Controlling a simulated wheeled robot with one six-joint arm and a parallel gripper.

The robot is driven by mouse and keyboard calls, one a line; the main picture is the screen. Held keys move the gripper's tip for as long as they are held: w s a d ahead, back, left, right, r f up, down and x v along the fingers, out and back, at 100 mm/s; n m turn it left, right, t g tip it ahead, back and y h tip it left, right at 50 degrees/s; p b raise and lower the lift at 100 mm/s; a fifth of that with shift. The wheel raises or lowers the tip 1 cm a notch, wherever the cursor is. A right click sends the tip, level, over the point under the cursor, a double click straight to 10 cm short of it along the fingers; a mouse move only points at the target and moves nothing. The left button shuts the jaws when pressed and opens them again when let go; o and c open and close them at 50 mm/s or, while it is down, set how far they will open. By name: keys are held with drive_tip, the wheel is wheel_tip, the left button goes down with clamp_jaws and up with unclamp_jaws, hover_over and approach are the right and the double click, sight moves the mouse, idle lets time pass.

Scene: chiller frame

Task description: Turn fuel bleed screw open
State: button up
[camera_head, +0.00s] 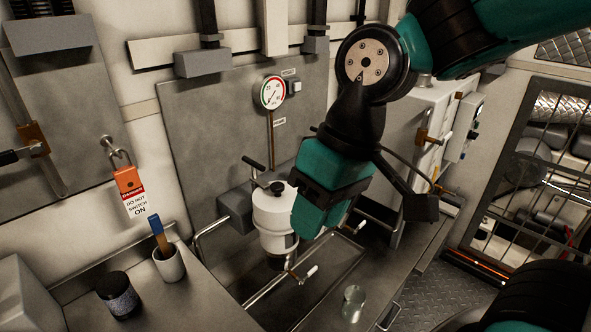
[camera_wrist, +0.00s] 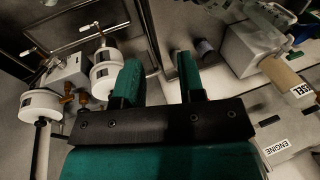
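A white round filter canister (camera_head: 274,212) hangs at the middle of the head view, with a black T-shaped handle (camera_head: 277,187) on its top. Two white canisters (camera_wrist: 40,104) (camera_wrist: 106,75) and small brass fittings (camera_wrist: 68,99) show at the left of the wrist view. I cannot tell which small part is the fuel bleed screw. My gripper (camera_head: 308,218) is in front of the canister's right side in the head view and covers part of it. In the wrist view, its two teal fingers (camera_wrist: 158,75) stand apart with nothing seen between them.
A pressure gauge (camera_head: 272,92) is on the back panel. A red lockout tag (camera_head: 130,190) hangs at the left. A barred frame (camera_head: 530,165) is at the right.

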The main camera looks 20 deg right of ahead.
drive_tip(key=w+d+m+h+p, duration=0.1)
drive_tip(key=w+d+m+p, duration=0.1)
drive_tip(key=w+d+m, duration=0.55)
drive_tip(key=w+d+r+m+h+p, duration=0.15)
drive_tip(key=w+d+m, duration=0.3)
drive_tip(key=w, duration=0.65)
drive_tip(key=w+d+f+m+h+p, duration=0.1)
drive_tip(key=w+d+m+p, duration=0.1)
drive_tip(key=w+d+m, duration=0.6)
drive_tip(key=shift+n, duration=0.9)
drive_tip(key=f+p, duration=0.1)
drive_tip(key=f, duration=0.4)
drive_tip(key=w+a+f+p, duration=0.1)
drive_tip(key=f, duration=0.5)
drive_tip(key=a+f+p, duration=0.1)
drive_tip(key=f, duration=0.4)
drive_tip(key=shift+w+a+f, duration=0.2)
drive_tip(key=shift+w+f, duration=0.05)
drive_tip(key=shift+w, duration=0.1)
drive_tip(key=shift+d, duration=0.1)
clamp_jaws()
